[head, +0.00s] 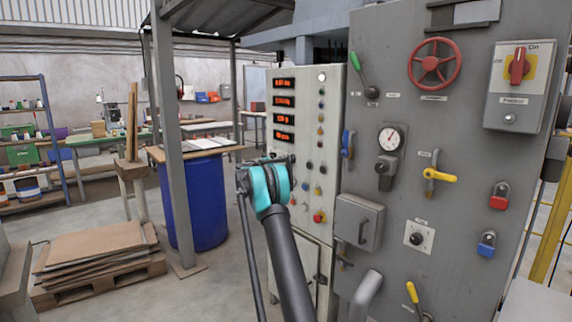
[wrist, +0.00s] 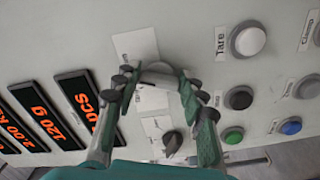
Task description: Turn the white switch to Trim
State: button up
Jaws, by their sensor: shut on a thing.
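The white switch (wrist: 160,70) is on the pale panel in the wrist view, mostly hidden between the fingers of my gripper (wrist: 156,82). The fingers are shut on it from both sides. A white label plate (wrist: 136,44) shows just beyond it, but its lettering cannot be read, so I cannot tell which position the switch points to. In the head view, my gripper (head: 282,163) is at the control panel (head: 335,95), below the red displays, and the switch is hidden behind it.
A dark knob (wrist: 172,141) sits close below the fingers. Beside them are the grey Tare button (wrist: 248,40), a black button (wrist: 239,97) and a green button (wrist: 233,135). Red displays (wrist: 87,105) lie on the left. A grey cabinet (head: 455,130) with handles and valves stands right of the panel.

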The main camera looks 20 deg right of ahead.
jog(key=shift+f+m, duration=0.1)
jog(key=shift+m, duration=0.5)
jog(key=o, duration=1.2)
jog(key=shift+c, duration=0.2)
jog(key=shift+a, duration=0.1)
jog(key=v, duration=1.2)
